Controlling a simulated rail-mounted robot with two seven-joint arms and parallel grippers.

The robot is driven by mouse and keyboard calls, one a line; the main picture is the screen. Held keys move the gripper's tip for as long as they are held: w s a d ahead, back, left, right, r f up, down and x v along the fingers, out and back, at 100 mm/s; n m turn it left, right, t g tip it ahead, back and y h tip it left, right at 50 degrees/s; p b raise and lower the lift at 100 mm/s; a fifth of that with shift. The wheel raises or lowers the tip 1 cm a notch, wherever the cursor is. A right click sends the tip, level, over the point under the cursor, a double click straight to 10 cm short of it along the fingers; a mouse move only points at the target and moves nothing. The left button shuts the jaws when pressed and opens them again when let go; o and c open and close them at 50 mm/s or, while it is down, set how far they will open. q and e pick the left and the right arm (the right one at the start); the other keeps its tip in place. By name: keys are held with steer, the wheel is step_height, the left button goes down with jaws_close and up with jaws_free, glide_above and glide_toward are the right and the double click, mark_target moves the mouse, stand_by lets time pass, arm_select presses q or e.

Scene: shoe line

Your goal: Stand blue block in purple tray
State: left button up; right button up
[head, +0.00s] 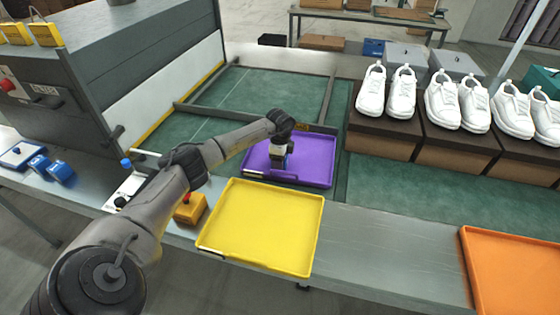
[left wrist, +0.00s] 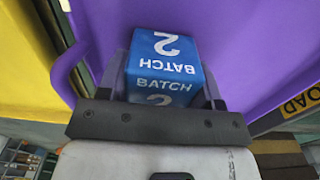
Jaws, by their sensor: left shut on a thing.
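The purple tray (head: 313,162) lies on the line behind the yellow tray, and its purple floor (left wrist: 255,45) fills much of the left wrist view. My left gripper (head: 281,163) is over the left part of the purple tray, pointing down. In the left wrist view it is shut on a blue block (left wrist: 163,50) marked BATCH 2, with a finger on each side. In the head view the gripper mostly hides this block. I cannot tell whether the block touches the tray floor. Two more blue blocks (head: 61,171) sit on the bench at far left. My right gripper is not in view.
An empty yellow tray (head: 265,228) lies in front of the purple one. An orange tray (head: 510,270) is at front right. White shoes (head: 387,91) stand on brown boxes (head: 380,137) to the right. A yellow button box (head: 190,209) stands beside the yellow tray.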

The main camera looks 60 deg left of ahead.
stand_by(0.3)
arm_select(q)
steer(key=o, duration=1)
steer(key=shift+f, duration=0.15)
steer(key=shift+r, duration=0.35)
step_height(320, 180, up, 12)
steer(key=p, duration=0.3)
steer(key=shift+f, duration=0.15)
steer(key=shift+w, duration=0.1)
